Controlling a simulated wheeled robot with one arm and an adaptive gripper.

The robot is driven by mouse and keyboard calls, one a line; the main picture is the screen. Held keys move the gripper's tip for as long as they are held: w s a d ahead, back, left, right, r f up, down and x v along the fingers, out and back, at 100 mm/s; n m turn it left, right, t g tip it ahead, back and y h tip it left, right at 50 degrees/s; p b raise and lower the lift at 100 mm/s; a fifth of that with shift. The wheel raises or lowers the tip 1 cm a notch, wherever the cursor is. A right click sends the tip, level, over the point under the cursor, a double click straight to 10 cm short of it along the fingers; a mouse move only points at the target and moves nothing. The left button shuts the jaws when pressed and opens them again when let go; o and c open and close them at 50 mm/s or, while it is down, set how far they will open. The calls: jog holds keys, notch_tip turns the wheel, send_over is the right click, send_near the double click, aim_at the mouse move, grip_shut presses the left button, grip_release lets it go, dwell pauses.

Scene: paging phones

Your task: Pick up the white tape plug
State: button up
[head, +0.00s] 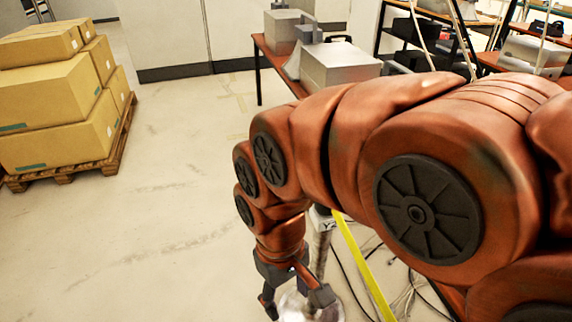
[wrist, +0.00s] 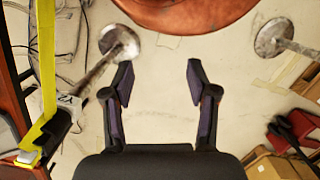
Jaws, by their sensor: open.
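A pale tape plug (wrist: 28,157) shows in the lower left of the wrist view, at the end of a yellow tape (wrist: 46,70). It lies close to the black head of a post (wrist: 95,70); I cannot tell whether it is seated there. In the head view the yellow tape (head: 362,265) runs down from the labelled post top (head: 322,222); the plug cannot be made out. My gripper (head: 297,303) points down left of the post. In the wrist view my gripper (wrist: 159,78) is open and empty, with the plug well to its left.
A second round post base (wrist: 273,37) stands at the upper right of the wrist view. Loose cables (head: 408,295) lie right of the tape. Boxes on a pallet (head: 65,175) stand at left, and a table (head: 285,65) at the back. Floor between is clear.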

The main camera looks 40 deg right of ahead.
jog(key=shift+o, duration=0.2)
jog(key=w+d+r+n+y+b, duration=0.1)
jog(key=w+r+n, duration=0.1)
jog(key=w, duration=0.4)
jog(key=w+d+r+n, duration=0.1)
jog(key=w+d+n, duration=0.1)
jog(key=w, duration=0.4)
jog(key=shift+r+n+y+b, duration=0.3)
jog(key=shift+r+y+b, duration=0.1)
jog(key=w+d+n+t+y+b, duration=0.1)
jog(key=w+d+n, duration=0.1)
jog(key=w+d, duration=0.35)
jog(key=w+d+r+n+b, duration=0.1)
jog(key=w+d+n, duration=0.15)
jog(key=d, duration=0.65)
jog(key=w+d+n+t+y+b, duration=0.1)
jog(key=w+d+n, duration=0.1)
jog(key=w+d, duration=0.35)
jog(key=s+d+f+n+t, duration=0.1)
jog(key=s+d+f+n, duration=0.15)
jog(key=d, duration=0.95)
jog(key=shift+y, duration=0.3)
jog(key=shift+a+p+x, duration=0.1)
jog(key=shift+p+x, duration=0.15)
jog(key=shift+x, duration=0.95)
jog(key=shift+a+p+x, duration=0.15)
jog(key=shift+p+x, duration=0.05)
jog(key=shift+x, duration=1.85)
jog(key=shift+s, duration=0.15)
jog(key=shift+c, duration=0.4)
